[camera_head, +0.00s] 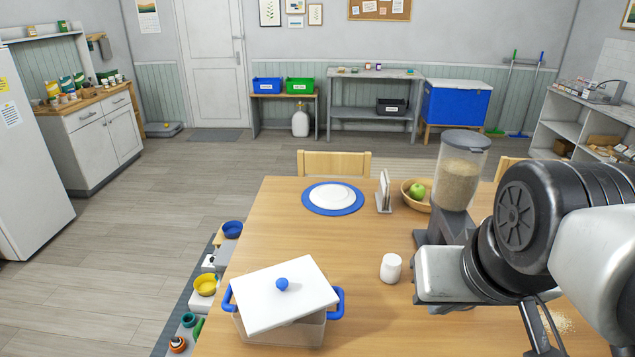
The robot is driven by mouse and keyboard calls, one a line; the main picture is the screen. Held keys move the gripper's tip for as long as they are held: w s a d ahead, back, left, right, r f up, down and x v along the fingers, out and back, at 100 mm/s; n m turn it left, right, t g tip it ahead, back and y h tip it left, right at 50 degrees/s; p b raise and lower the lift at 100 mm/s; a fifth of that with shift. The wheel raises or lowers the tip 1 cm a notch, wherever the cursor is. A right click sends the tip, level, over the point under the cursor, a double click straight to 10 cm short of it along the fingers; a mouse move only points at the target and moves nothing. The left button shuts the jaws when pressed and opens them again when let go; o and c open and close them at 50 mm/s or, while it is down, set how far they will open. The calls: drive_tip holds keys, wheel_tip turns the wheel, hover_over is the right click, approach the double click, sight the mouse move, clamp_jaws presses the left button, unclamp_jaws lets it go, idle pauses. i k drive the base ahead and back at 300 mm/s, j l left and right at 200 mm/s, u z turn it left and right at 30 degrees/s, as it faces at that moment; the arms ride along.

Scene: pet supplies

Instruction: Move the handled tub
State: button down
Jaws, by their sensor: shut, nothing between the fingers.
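The handled tub (282,330) stands at the near left of the wooden table. It has clear walls and blue handles at its left and right sides. A white lid (270,304) with a blue knob lies on top, turned askew and covering most of the opening. My gripper (440,284) is over the table to the right of the tub, apart from it. It is shut and empty. Its fingers are hard to make out, and my arm hides part of the table's right side.
A white cup (391,268) stands between tub and gripper. A food dispenser (457,180), a wooden bowl (416,204) with a green apple, a napkin holder (384,195) and a white plate on a blue mat (333,210) stand farther back. The table (270,235) is bare behind the tub.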

sight(308, 331)
drive_tip(key=j+z, duration=0.15)
drive_tip(key=j, duration=0.35)
drive_tip(key=k+j+z, duration=0.15)
drive_tip(key=j, duration=0.3)
drive_tip(key=j+z, duration=0.15)
drive_tip(key=j, duration=0.35)
drive_tip(key=k+j+z, duration=0.15)
drive_tip(key=j, duration=0.3)
